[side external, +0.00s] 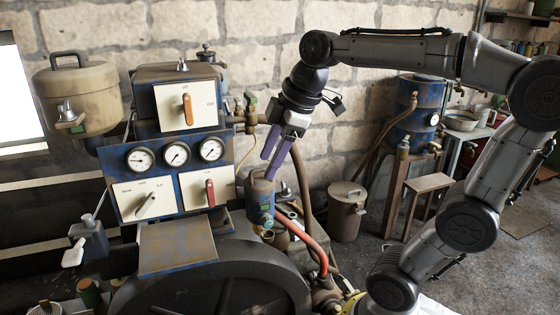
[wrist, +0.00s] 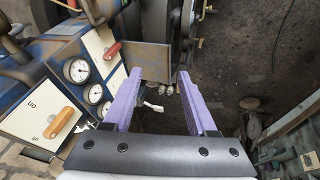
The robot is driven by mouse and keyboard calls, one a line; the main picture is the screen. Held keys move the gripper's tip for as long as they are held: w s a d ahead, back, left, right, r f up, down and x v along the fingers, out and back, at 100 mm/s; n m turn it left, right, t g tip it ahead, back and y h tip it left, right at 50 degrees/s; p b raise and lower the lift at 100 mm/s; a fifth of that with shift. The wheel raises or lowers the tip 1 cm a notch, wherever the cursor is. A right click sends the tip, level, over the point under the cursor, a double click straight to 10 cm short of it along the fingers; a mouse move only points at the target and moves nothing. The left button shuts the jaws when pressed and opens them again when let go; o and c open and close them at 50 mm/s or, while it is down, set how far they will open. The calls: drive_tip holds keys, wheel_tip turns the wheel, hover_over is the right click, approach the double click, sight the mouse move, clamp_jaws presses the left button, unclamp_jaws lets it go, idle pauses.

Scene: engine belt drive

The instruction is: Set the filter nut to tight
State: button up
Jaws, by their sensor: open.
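My gripper (side external: 269,164) has two purple fingers and hangs to the right of the blue control panel, pointing down. In the side view its fingertips are close to the top of a blue cylindrical housing (side external: 262,199) with a greenish fitting; I cannot tell whether they touch it. In the wrist view my gripper (wrist: 161,76) is open, with nothing between the fingers. I cannot make out for certain which part is the filter nut. A tan canister (side external: 82,95) at the upper left carries a small metal fitting (side external: 66,112) on its front.
The panel has three gauges (side external: 177,154), an orange-handled switch (side external: 187,110), a red-handled switch (side external: 210,192) and a grey-handled switch (side external: 145,204). A red hose (side external: 312,243) runs below the blue housing. A bin (side external: 346,211) and blue tank (side external: 414,108) stand right.

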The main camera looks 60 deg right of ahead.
drive_tip(key=shift+s+a+n, duration=0.25)
drive_tip(key=shift+s+n, duration=0.05)
drive_tip(key=shift+s, duration=0.3)
drive_tip(key=shift+s+a+n, duration=0.25)
drive_tip(key=shift+s+n, duration=0.05)
drive_tip(key=shift+s, duration=0.3)
drive_tip(key=s+a+f+m, duration=0.3)
drive_tip(key=s+f+m, duration=0.5)
drive_tip(key=f+m, duration=0.1)
drive_tip(key=shift+f+t, duration=0.3)
drive_tip(key=shift+t, duration=0.1)
idle(0.9)
